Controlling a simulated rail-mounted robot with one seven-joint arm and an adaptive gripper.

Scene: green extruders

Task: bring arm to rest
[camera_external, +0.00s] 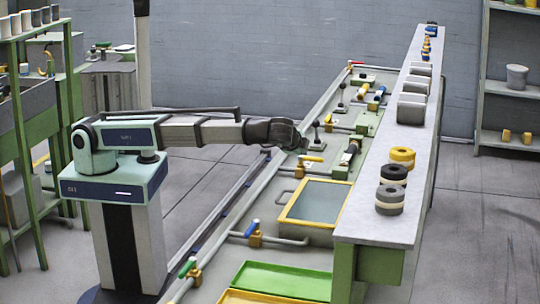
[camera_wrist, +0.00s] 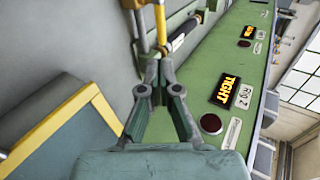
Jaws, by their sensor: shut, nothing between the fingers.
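My gripper (camera_external: 303,143) is at the end of my arm, which stretches out level to the right over the near edge of the bench (camera_external: 322,118). In the wrist view my gripper (camera_wrist: 160,68) has its fingertips together, with nothing between them. A yellow-handled valve (camera_wrist: 158,22) shows just beyond the fingertips in the wrist view. I cannot tell whether they touch.
A yellow-framed tray (camera_external: 315,203) and a green tray (camera_external: 283,281) lie on the near part of the bench. Yellow (camera_external: 402,155) and dark rolls stand on the grey shelf (camera_external: 408,200) at right. Lit panels (camera_wrist: 227,90) line the green strip. Open floor lies behind my arm.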

